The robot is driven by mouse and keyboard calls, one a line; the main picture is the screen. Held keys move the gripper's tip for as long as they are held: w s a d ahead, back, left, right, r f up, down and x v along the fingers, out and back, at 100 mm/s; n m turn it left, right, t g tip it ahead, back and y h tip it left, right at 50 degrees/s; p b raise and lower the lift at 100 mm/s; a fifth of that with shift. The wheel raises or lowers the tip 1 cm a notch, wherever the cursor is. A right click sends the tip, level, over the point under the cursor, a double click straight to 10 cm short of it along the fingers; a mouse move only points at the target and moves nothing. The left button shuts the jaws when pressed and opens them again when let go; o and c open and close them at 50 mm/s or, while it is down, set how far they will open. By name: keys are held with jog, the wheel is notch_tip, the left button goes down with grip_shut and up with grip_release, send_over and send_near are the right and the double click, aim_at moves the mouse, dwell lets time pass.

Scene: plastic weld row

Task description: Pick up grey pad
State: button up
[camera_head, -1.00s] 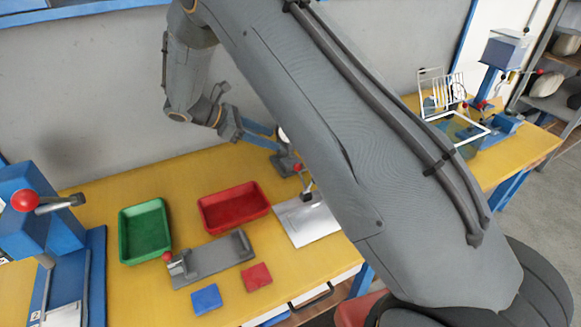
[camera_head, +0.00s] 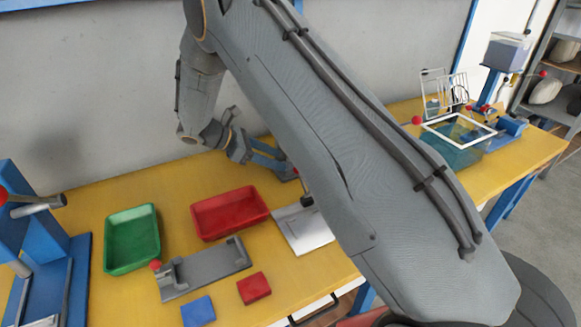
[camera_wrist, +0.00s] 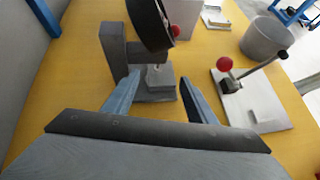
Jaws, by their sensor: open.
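A small grey block that looks like the grey pad (camera_wrist: 160,76) lies on the base of a grey stand (camera_wrist: 113,52) in the wrist view. A dark round disc on the stand hangs above and close behind it. My gripper (camera_wrist: 158,79) is open, with its blue fingers reaching toward the block, one on each side in the picture. I cannot tell whether they are level with it, and nothing shows held. In the head view my gripper (camera_head: 270,157) is over the far part of the yellow bench, and my arm hides the pad there.
A white plate (camera_wrist: 255,100) with a red-knobbed lever stands right of the fingers, and a grey bin (camera_wrist: 266,38) behind it. A red tray (camera_head: 230,212), green tray (camera_head: 132,240), grey fixture (camera_head: 205,270), blue pad (camera_head: 198,311) and red pad (camera_head: 254,288) lie on the bench.

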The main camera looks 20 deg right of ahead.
aim_at(291, 164)
jog(key=p+x, duration=0.1)
jog(key=x, duration=0.2)
jog(key=shift+s+d+f+p, duration=0.15)
jog(key=shift+d+p, duration=0.2)
jog(key=shift+d+f, duration=0.3)
jog(key=c, duration=0.9)
jog(key=shift+r+b, duration=0.2)
jog(key=shift+b, duration=0.15)
